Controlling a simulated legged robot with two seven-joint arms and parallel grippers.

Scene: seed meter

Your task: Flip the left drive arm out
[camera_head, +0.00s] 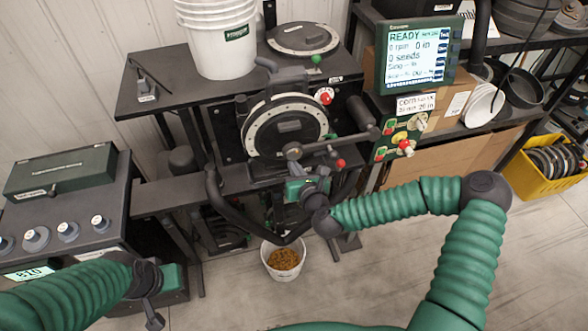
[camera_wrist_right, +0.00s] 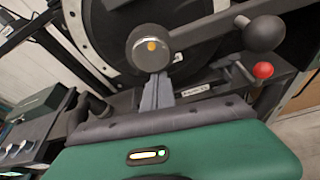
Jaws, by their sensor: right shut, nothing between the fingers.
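The seed meter's round disc housing with a pale graduated ring (camera_head: 286,126) stands upright on the black stand. A dark drive arm (camera_head: 335,145) crosses in front of its lower right, from a round hub at left to a black ball knob (camera_head: 376,132) at right. The right wrist view shows the hub with an orange centre (camera_wrist_right: 150,47) and the arm (camera_wrist_right: 215,30) running right. I cannot tell whether this is the left drive arm. My right gripper (camera_head: 296,166) is shut and empty, its fingertips (camera_wrist_right: 158,78) just below the hub; contact is unclear. My left gripper (camera_head: 154,318) is low at left, away from the meter.
A red ball knob (camera_head: 340,163) sits just below the arm. A control panel with buttons (camera_head: 402,138) and a READY screen (camera_head: 417,55) stand at right. Black tubes (camera_head: 225,207) curve below the meter, above a white bucket of seeds (camera_head: 283,259). The floor in front is clear.

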